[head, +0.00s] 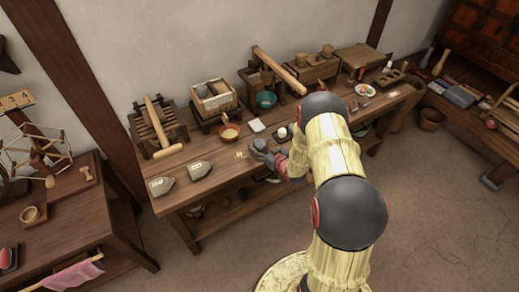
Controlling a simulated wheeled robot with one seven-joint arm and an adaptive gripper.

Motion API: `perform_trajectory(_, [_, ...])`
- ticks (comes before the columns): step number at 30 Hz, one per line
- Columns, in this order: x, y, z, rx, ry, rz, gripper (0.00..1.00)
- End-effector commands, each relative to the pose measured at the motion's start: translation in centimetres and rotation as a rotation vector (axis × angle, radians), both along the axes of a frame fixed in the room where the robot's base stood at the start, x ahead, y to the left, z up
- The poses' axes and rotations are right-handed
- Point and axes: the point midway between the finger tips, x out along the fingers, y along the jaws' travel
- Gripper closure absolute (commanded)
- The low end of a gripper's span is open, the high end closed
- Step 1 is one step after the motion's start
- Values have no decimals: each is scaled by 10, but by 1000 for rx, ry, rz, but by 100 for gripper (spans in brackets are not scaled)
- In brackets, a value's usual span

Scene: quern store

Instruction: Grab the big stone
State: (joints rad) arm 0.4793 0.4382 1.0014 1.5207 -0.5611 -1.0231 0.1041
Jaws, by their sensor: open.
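Two grey, wedge-shaped pieces that look like stones lie on the near left end of the long wooden bench (225,178). The left stone (160,187) is close to the front corner, and the right stone (199,170) lies beside it. Both carry pale marks, and I cannot tell which is bigger. My gripper (259,150) is over the bench's front middle, to the right of both stones and apart from them. It is open. It is small and dark here, and my own arm hides part of the bench behind it.
Behind the stones are a wooden rack (160,122) with a roller and a bowl (229,131). Another table (60,212) is at left. Open floor lies in front.

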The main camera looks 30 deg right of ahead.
Motion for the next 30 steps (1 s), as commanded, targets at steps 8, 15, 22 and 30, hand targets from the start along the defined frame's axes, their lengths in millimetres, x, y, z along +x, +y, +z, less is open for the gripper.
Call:
perform_trajectory(8, [20, 1, -9, 0, 1, 0, 35])
perform_trajectory(15, [19, 1, -8, 0, 1, 0, 42])
perform_trajectory(22, [19, 1, -9, 0, 1, 0, 55])
perform_trajectory(30, [19, 1, -8, 0, 1, 0, 71])
